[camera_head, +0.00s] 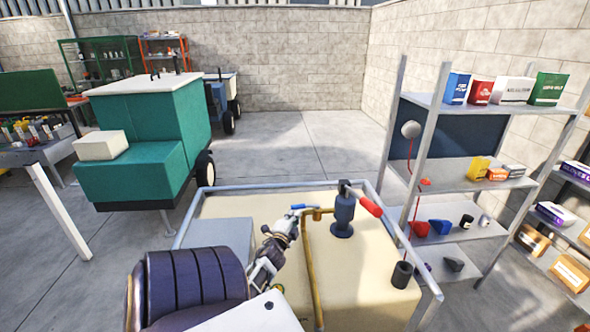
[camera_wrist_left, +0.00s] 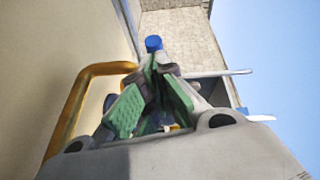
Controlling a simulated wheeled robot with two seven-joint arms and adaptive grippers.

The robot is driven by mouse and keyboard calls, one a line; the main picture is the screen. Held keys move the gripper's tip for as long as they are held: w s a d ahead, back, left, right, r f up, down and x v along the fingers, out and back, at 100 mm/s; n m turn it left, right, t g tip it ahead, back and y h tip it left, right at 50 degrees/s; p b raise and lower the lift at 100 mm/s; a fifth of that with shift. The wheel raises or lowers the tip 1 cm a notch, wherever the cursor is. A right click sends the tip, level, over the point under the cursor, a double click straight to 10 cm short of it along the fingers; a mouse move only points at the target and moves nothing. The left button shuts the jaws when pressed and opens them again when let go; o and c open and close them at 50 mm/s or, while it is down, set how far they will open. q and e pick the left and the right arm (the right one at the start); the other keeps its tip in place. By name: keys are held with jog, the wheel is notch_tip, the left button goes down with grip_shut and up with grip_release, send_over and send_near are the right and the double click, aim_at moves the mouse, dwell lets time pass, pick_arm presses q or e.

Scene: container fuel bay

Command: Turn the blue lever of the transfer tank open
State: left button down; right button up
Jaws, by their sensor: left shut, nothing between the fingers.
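The cream transfer tank (camera_head: 375,255) stands in front of me inside a grey rail. The small blue lever (camera_head: 304,206) is at the tank's far side, by the upper end of a yellow pipe (camera_head: 314,262). My left gripper (camera_head: 292,217) is just on the near left side of the lever, shut and empty. In the left wrist view the blue lever's end (camera_wrist_left: 153,43) shows just beyond the closed fingertips (camera_wrist_left: 155,66). I cannot tell whether they touch it. The fingers hide the rest of the lever there. My right gripper is not in view.
A dark blue hand pump (camera_head: 343,215) with a red handle (camera_head: 370,206) stands on the tank, right of the lever. A grey shelf rack (camera_head: 465,185) is to the right. A teal cart (camera_head: 145,150) is at the left. Open concrete floor (camera_head: 300,150) lies behind the tank.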

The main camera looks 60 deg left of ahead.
pick_arm(q)
jog(key=v, duration=1)
dwell(0.6)
